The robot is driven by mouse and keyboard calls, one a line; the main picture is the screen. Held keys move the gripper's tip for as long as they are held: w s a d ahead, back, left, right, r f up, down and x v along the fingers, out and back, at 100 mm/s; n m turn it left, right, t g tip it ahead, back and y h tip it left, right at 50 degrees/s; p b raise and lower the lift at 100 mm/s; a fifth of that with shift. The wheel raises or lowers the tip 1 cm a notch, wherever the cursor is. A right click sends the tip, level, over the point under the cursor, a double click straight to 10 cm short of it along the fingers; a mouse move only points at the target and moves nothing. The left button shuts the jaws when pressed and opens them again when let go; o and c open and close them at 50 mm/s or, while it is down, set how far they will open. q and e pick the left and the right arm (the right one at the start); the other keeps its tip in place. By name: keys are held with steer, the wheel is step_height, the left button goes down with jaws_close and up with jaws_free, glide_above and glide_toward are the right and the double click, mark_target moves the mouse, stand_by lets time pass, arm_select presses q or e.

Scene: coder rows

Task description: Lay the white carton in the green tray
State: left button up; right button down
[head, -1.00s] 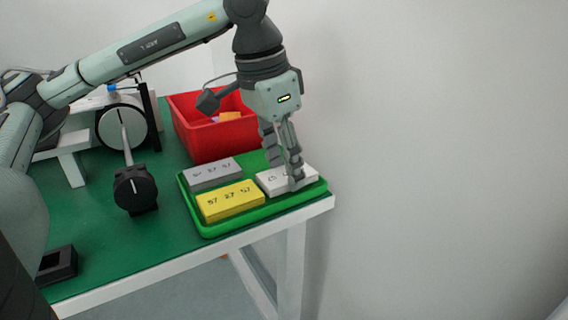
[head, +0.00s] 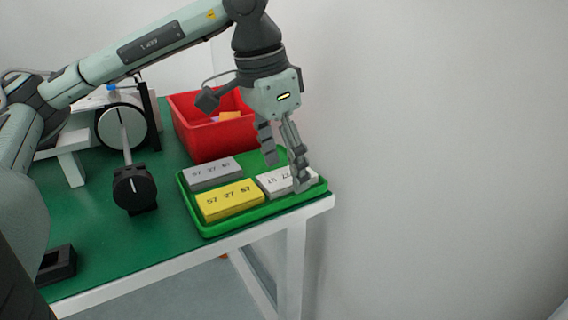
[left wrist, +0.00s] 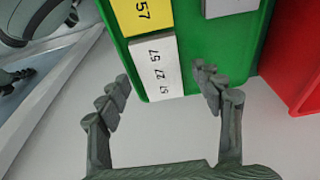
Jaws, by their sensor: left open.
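The white carton (head: 270,182) lies flat in the green tray (head: 240,222), at its right end, with printed digits on top. It also shows in the left wrist view (left wrist: 155,68), beside the yellow carton. My left gripper (head: 286,177) is open over the white carton, its fingers spread, and hides part of it in the head view. In the left wrist view the open fingertips (left wrist: 160,80) stand on either side of the carton's near end with gaps. My right gripper is not in view.
A yellow carton (head: 230,200) and a grey carton (head: 215,172) also lie in the tray. A red bin (head: 205,140) stands behind it. A white wheel-like device (head: 122,128) and a black-faced device (head: 134,190) stand left. The table's right edge is close to the tray.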

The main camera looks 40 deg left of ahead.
arm_select(q)
step_height(320, 180, up, 12)
steer(key=s, duration=0.2)
steer(key=shift+a+f, duration=0.25)
steer(key=shift+a, duration=0.2)
steer(key=shift+s, duration=0.1)
